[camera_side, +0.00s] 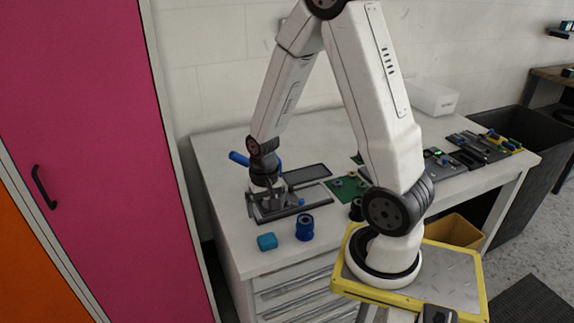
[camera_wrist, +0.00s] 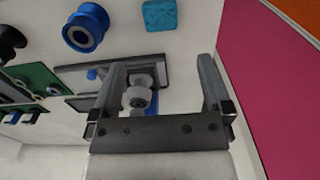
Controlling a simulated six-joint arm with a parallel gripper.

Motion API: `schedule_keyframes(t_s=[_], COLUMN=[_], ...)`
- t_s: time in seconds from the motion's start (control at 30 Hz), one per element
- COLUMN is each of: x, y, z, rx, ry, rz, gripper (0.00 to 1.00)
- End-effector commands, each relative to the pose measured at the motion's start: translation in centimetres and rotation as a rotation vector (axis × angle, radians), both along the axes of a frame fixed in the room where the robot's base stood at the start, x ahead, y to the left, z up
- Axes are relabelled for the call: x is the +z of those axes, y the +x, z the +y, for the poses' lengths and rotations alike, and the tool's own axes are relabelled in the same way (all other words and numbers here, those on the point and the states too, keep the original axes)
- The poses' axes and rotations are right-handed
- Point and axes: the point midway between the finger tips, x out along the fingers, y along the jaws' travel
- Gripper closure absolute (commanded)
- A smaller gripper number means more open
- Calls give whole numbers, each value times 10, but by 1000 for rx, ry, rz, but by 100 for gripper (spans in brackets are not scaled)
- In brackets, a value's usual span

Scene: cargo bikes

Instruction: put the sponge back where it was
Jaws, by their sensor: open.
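A small teal-blue block, which looks like the sponge (camera_side: 267,241), lies on the white tabletop near its front left corner. It also shows in the wrist view as a flat teal sponge (camera_wrist: 159,15) at the top. My gripper (camera_side: 270,199) is low over a dark tray behind the sponge, apart from it. In the wrist view my gripper (camera_wrist: 162,70) has its two fingers spread wide. A small grey-white round part (camera_wrist: 138,96) shows between the fingers; I cannot tell whether a finger touches it. The sponge is outside the fingers.
A blue spool (camera_side: 305,228) stands right of the sponge. A dark flat tray (camera_side: 307,174) and a green board (camera_side: 342,190) lie farther back. A blue-handled item (camera_side: 239,158) is behind my gripper. A pink cabinet (camera_side: 90,120) stands at the left.

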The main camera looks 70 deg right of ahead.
Motion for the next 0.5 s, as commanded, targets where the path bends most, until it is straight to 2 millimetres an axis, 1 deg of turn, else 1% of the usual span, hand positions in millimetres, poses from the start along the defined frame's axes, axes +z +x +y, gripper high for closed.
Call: schedule_keyframes(t_s=[0.17, 0.27, 0.37, 0.5], x=[1, 5, 13, 30], y=[0, 2, 4, 7], z=[2, 8, 20, 47], rx=[10, 51, 135, 318], ry=[-1, -6, -16, -36], rz=[-3, -14, -39, -90], gripper=[0, 0, 0, 0])
